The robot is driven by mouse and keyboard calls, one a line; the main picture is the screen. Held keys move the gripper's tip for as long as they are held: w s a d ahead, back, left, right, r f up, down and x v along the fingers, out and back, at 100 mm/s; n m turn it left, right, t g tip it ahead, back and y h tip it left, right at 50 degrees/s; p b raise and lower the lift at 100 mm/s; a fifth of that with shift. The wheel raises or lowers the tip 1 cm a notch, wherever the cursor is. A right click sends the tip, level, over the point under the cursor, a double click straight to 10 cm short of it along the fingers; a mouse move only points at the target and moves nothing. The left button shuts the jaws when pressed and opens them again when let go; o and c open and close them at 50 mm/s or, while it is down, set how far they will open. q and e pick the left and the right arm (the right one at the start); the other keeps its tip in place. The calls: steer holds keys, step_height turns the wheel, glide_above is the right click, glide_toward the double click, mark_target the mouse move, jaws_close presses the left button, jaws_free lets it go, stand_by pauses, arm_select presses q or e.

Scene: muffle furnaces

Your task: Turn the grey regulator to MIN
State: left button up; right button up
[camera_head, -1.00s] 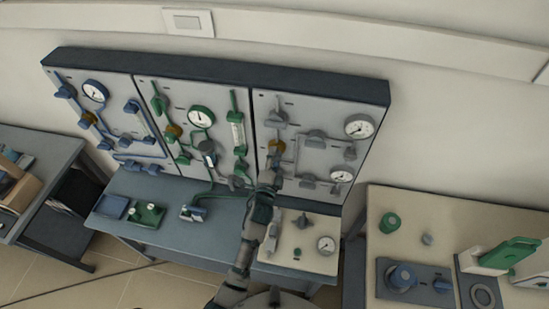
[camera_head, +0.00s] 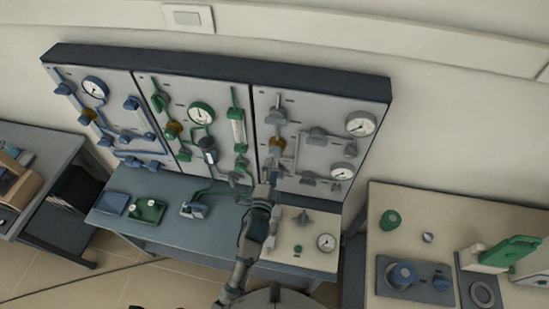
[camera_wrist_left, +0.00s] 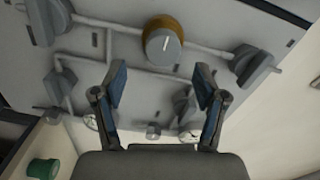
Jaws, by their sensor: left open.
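The grey regulator (camera_head: 277,146) is on the grey right-hand panel, left of its middle. In the left wrist view it is a round grey knob (camera_wrist_left: 160,45) with a brown-gold collar and a short white line on its face. My left gripper (camera_head: 268,178) is just below the regulator in the head view. In the left wrist view my left gripper (camera_wrist_left: 160,76) has its two fingers apart with nothing between them. The knob lies beyond the fingertips, apart from them. I cannot read a MIN mark. My right gripper is not in view.
Grey valves and pipes surround the knob. Two gauges (camera_head: 360,124) are at the panel's right. Blue (camera_head: 95,118) and green (camera_head: 205,140) panels stand to the left. Below is a blue-grey bench (camera_head: 165,222) with a beige control box (camera_head: 285,255). A beige table (camera_head: 440,215) stands at right.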

arm_select(q)
steer(key=s, duration=0.2)
steer(key=s+a, duration=0.1)
steer(key=s, duration=0.2)
steer(key=shift+s, duration=0.3)
steer(key=shift+f, duration=0.1)
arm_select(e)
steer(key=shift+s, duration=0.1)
